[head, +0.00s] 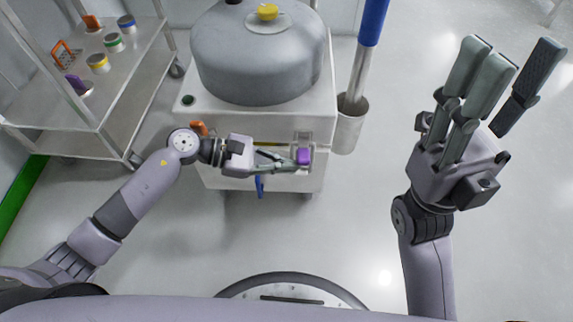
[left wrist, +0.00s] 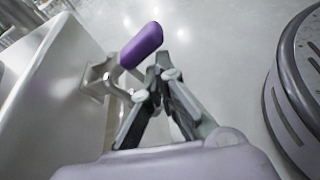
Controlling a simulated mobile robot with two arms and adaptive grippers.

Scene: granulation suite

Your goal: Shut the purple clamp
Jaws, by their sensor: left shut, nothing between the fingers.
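The purple clamp handle (head: 303,156) is at the right front of the white machine cabinet, just beyond the fingertips of my left gripper (head: 288,161). In the left wrist view the purple handle (left wrist: 141,45) stands out from a metal clamp bracket (left wrist: 104,78) on the cabinet's side. My left gripper (left wrist: 160,72) is shut and empty, its tips close below the handle; I cannot tell whether they touch it. My right gripper (head: 490,85) is raised at the right, fingers apart, with nothing between them.
The white cabinet (head: 210,105) carries a large grey lidded vessel (head: 255,75). A metal bin (head: 350,125) with a blue-handled tool (head: 371,22) stands right of it. A steel cart (head: 118,85) with small containers stands at the left. Open floor lies in front.

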